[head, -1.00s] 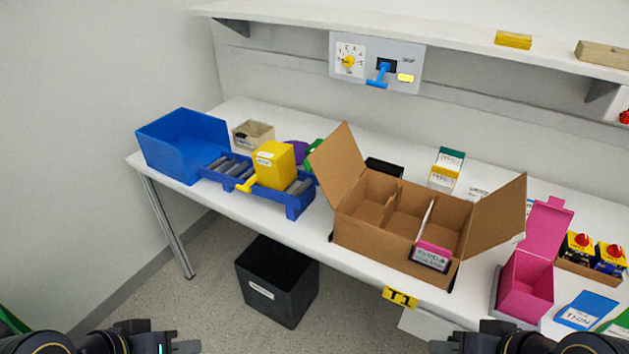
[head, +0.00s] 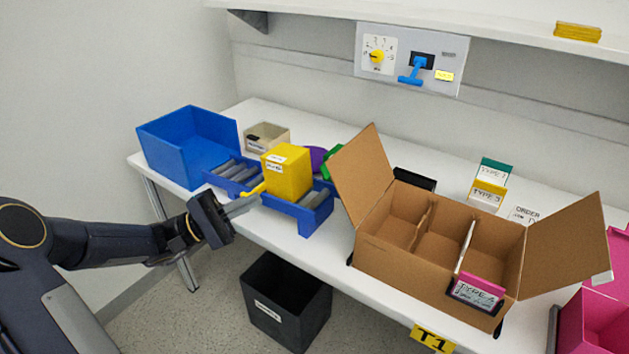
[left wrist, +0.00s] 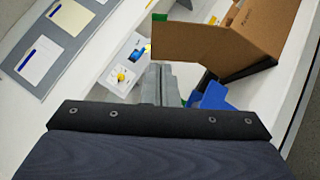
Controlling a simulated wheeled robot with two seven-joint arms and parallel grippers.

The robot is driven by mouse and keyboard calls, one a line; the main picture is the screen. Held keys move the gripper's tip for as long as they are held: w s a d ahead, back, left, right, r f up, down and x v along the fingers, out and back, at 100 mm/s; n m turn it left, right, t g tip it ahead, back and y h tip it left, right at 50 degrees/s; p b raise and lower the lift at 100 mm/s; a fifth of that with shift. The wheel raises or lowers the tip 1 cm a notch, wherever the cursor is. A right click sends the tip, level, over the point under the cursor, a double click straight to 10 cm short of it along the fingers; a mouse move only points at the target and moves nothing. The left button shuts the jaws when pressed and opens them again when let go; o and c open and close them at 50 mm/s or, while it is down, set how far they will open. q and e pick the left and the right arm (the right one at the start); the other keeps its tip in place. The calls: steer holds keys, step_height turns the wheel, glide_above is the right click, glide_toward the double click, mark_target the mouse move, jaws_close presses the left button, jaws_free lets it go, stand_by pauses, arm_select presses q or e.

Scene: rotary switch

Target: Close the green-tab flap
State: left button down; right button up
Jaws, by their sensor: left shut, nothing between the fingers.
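A brown cardboard box (head: 395,262) with dividers stands open on the table. Its left flap (head: 362,172) stands up, leaning outward, and its right flap (head: 565,245) is spread outward. In the left wrist view a brown flap (left wrist: 195,44) has a small green patch (left wrist: 160,16) at its edge; I cannot tell surely that this is the tab. My left gripper (head: 250,204) is shut and empty, left of the box and apart from it, at the front of the blue rack. Its fingers (left wrist: 160,82) also show in the left wrist view. My right gripper is out of view.
The blue rack (head: 288,208) with a yellow bin (head: 287,172) lies between my left gripper and the box. A blue bin (head: 187,150) stands at the left. A pink-labelled card (head: 477,291) is at the box front. A black bin (head: 285,300) stands on the floor.

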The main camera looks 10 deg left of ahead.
arm_select(q)
steer(key=p, duration=0.2)
glide_toward(325, 169)
steer(key=x, duration=0.3)
steer(key=w+x, duration=0.1)
steer(key=x, duration=0.1)
steer(key=shift+w+f, duration=0.1)
steer(key=shift+f, duration=0.15)
steer(key=shift+d+r, duration=0.1)
steer(key=shift+d, duration=0.2)
